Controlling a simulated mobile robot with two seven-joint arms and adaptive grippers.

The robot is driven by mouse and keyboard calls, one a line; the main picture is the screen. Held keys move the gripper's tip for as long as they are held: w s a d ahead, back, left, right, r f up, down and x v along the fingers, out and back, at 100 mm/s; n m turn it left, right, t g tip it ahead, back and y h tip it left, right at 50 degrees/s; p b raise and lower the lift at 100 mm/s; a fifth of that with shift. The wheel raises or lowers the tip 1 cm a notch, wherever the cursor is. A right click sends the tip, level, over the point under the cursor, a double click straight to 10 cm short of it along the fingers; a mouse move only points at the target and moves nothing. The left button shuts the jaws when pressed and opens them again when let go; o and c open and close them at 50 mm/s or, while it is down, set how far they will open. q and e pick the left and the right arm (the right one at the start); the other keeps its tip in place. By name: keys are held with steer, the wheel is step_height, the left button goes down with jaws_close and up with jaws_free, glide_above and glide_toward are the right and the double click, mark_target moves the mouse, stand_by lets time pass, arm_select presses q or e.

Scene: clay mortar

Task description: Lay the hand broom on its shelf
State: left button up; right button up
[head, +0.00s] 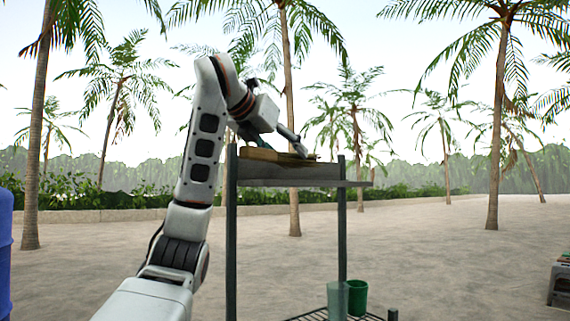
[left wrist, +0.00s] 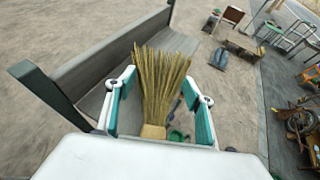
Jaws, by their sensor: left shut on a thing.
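The hand broom (left wrist: 162,85) has pale straw bristles that fan out from a tan base. It sits between the teal fingers of my left gripper (left wrist: 161,106), which is shut on it. In the head view my left gripper (head: 277,145) is over the top of the grey wooden shelf (head: 320,172). A tan strip of the broom (head: 263,155) shows under the fingers, just at the shelf's upper edge. Whether it touches the shelf cannot be told. The shelf (left wrist: 95,65) runs along the left of the wrist view. My right gripper is not in view.
Dark posts (head: 232,235) hold up the shelf. Low on the rack stand a green bucket (head: 358,298) and a clear greenish container (head: 337,302). A blue barrel (head: 5,240) is at the left edge. Open sand lies around.

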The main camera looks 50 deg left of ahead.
mark_target(286, 165)
arm_select(q)
step_height(286, 165, down, 3)
steer(key=shift+a+r, duration=0.1)
stand_by(0.3)
steer(key=shift+f, duration=0.25)
steer(key=o, duration=1.3)
steer(key=shift+o, duration=0.2)
steer(key=shift+r, duration=0.15)
